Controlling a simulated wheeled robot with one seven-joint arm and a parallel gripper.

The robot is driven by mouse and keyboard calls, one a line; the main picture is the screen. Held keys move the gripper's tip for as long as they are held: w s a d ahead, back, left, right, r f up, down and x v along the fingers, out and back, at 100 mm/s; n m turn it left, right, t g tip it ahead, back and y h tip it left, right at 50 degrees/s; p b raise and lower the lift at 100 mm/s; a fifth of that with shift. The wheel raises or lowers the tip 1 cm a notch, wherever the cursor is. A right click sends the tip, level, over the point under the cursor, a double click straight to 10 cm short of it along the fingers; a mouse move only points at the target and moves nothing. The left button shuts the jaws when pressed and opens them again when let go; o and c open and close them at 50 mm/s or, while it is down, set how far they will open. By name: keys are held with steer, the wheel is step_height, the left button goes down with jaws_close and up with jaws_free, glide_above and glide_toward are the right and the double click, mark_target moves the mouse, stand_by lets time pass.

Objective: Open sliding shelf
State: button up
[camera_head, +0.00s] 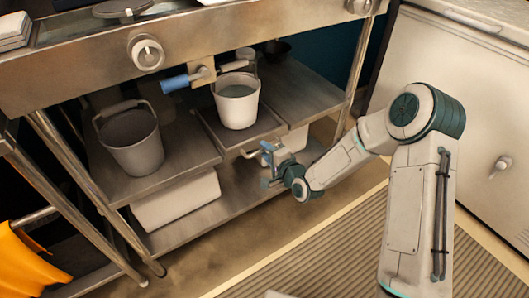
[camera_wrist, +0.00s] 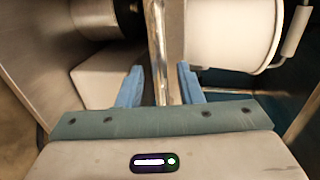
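The sliding shelf (camera_head: 215,133) is a metal tray-like shelf in the middle of the lower rack, with a white bucket (camera_head: 236,104) standing on it. It looks pulled out little or not at all; I cannot tell exactly. A handle shows at its front edge. My gripper (camera_head: 268,157) is in front of and slightly below that edge. In the wrist view the blue fingers (camera_wrist: 160,84) are apart, and the shelf's bright front bar (camera_wrist: 158,40) runs into the gap between them. Whether a finger touches the bar is unclear.
A grey bucket (camera_head: 131,139) stands on the rack at the left, above a white container (camera_head: 176,199). A blue-handled valve (camera_head: 186,79) hangs above. A metal leg (camera_head: 354,75) and a white cabinet (camera_head: 455,75) stand at right. A striped mat (camera_head: 320,245) covers the front floor.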

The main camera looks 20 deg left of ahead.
steer(key=shift+x, duration=0.75)
jaws_close()
